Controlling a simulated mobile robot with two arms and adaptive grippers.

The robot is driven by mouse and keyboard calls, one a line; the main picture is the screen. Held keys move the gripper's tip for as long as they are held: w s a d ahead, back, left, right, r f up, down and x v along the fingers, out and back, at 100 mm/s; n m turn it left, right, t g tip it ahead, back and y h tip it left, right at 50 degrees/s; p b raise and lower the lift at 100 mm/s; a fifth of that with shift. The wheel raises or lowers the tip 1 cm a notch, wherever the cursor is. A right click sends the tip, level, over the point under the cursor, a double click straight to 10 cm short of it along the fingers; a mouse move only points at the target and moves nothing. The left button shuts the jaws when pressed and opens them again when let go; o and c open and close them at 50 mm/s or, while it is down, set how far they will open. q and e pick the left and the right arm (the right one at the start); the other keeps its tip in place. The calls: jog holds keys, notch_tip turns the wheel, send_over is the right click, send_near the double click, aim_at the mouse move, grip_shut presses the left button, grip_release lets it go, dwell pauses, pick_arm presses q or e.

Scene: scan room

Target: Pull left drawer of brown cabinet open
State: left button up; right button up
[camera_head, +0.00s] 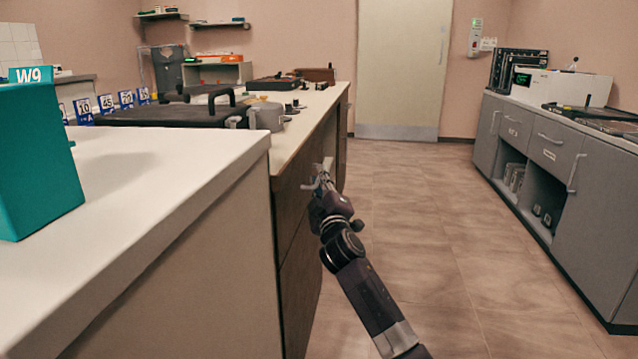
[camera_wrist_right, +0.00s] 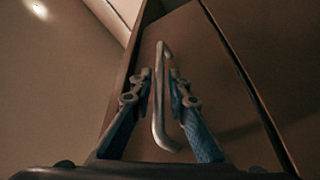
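The brown cabinet (camera_head: 291,215) stands left of centre in the head view, its front facing the aisle at a steep angle. Its near upper drawer front appears flush. In the right wrist view a brown front panel (camera_wrist_right: 205,55) carries a long metal bar handle (camera_wrist_right: 158,110). My right gripper (camera_head: 320,178) is at the cabinet front. In the wrist view its two blue-padded fingers (camera_wrist_right: 160,74) are apart, one on each side of the handle, with narrow gaps visible. Contact behind the handle is hidden. My left gripper is not in view.
A white counter (camera_head: 190,150) with a teal W9 box (camera_head: 38,155) is at the near left. A black case (camera_head: 165,115) lies on the cabinet top. The aisle floor (camera_head: 440,220) is clear. Grey cabinets (camera_head: 590,200) line the right side.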

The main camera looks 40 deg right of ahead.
jog(key=shift+w+d, duration=0.1)
jog(key=shift+w, duration=0.05)
grip_shut()
dwell(0.4)
